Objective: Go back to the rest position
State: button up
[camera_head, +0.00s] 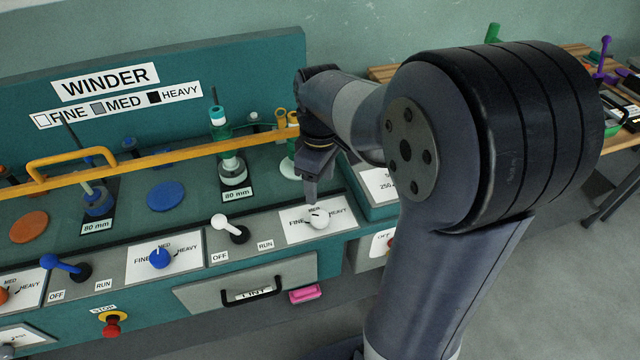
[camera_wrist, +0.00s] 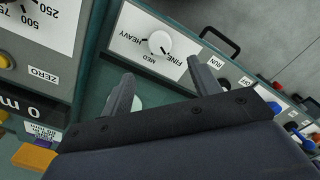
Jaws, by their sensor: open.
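My gripper (camera_head: 312,190) hangs at the end of my arm over the right part of the winder's front panel. In the wrist view, my gripper (camera_wrist: 160,90) shows two dark fingers spread apart with nothing between them. A white selector knob (camera_head: 318,218) on a FINE/MED/HEAVY plate is close by the fingertips in the head view. In the wrist view the white knob (camera_wrist: 159,42) lies beyond the gap between the fingers. I cannot tell from the head view whether a fingertip touches it.
A yellow rail (camera_head: 150,159) runs across the winder. A white lever (camera_head: 230,228), blue knob (camera_head: 159,258), blue lever (camera_head: 66,266) and red stop button (camera_head: 112,326) sit on the panel. A wooden bench (camera_head: 590,150) stands at right. Grey floor (camera_head: 560,290) is free at lower right.

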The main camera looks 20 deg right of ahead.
aim_at(320, 216)
notch_tip(320, 216, down, 11)
jog(key=shift+b, duration=0.7)
jog(key=shift+r, duration=0.1)
